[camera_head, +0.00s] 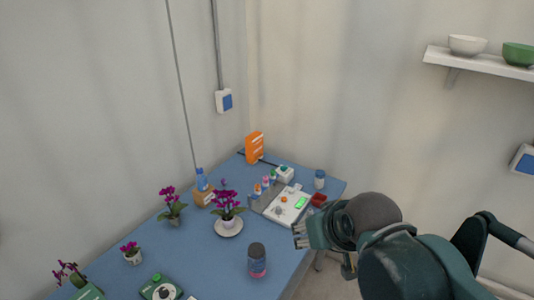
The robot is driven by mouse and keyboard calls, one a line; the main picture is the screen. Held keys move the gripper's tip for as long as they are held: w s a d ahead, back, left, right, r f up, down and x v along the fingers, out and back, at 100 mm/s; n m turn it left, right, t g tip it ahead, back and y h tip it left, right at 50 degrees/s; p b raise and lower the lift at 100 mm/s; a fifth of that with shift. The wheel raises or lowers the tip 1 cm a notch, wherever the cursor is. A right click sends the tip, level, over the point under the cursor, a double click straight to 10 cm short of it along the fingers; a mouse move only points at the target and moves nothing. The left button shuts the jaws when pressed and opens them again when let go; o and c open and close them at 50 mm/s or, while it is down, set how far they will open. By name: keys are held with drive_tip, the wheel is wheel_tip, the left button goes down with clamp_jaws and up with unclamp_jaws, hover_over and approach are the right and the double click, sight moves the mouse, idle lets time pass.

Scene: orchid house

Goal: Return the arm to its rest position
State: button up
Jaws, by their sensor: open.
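My arm reaches in from the lower right. My gripper (299,236) points left and hangs over the right edge of the blue table (196,246). It is open and I see nothing between its fingers. It appears apart from the things on the table. The arm's dark rounded joints hide part of the floor and the lower right of the room.
A jar with a dark lid (257,262) stands left of my gripper. A white tray (287,206) with small items lies behind it. A potted orchid on a saucer (229,229), several other orchids and an orange box (254,147) stand on the table. A wall shelf (480,61) holds bowls.

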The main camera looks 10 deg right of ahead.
drive_tip(key=shift+f+b, duration=0.9)
drive_tip(key=shift+f, duration=0.25)
idle(0.4)
